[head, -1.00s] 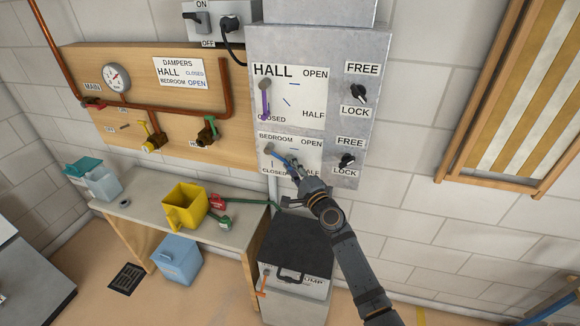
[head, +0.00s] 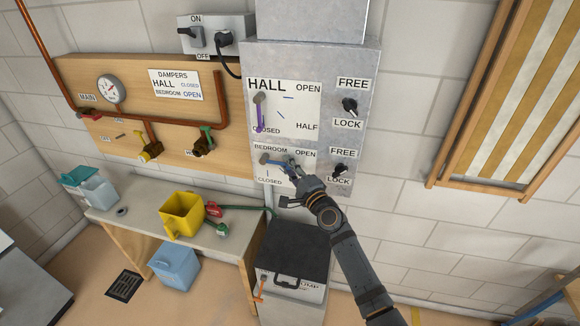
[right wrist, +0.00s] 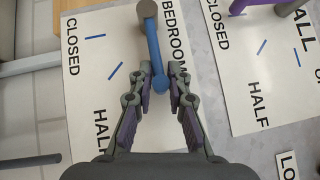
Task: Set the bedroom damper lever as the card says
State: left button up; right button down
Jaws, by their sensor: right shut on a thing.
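The card (head: 176,85) on the wooden board reads hall CLOSED, bedroom OPEN. The blue bedroom lever (head: 272,161) has its grey pivot at the left of the bedroom plate (head: 271,181). It points right, close to the OPEN direction; I cannot tell whether it lines up exactly with that mark. My right gripper (head: 290,166) is shut on the lever's free end, and the lever (right wrist: 153,45) runs between the fingers (right wrist: 160,75) in the right wrist view. The black bedroom FREE/LOCK knob (head: 340,170) is right of the plate; its setting is unclear. My left gripper is not in view.
The purple hall lever (head: 260,113) hangs toward CLOSED just above, with its knob (head: 350,105) at right. A dark-topped pump box (head: 290,250) stands below my right arm. A bench with a yellow container (head: 181,215) is at left.

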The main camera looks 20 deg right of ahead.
jog(key=shift+r, duration=0.65)
jog(key=c, duration=1.4)
grip_release()
jog(key=shift+w, duration=0.1)
jog(key=shift+o, duration=1.1)
jog(key=shift+a+f, duration=0.1)
jog(key=shift+o, duration=0.6)
jog(key=shift+a, duration=0.15)
jog(key=shift+f, duration=0.1)
jog(key=shift+s+f, duration=0.2)
jog(key=shift+s, duration=0.2)
jog(key=v, duration=1.1)
jog(key=shift+s, duration=0.2)
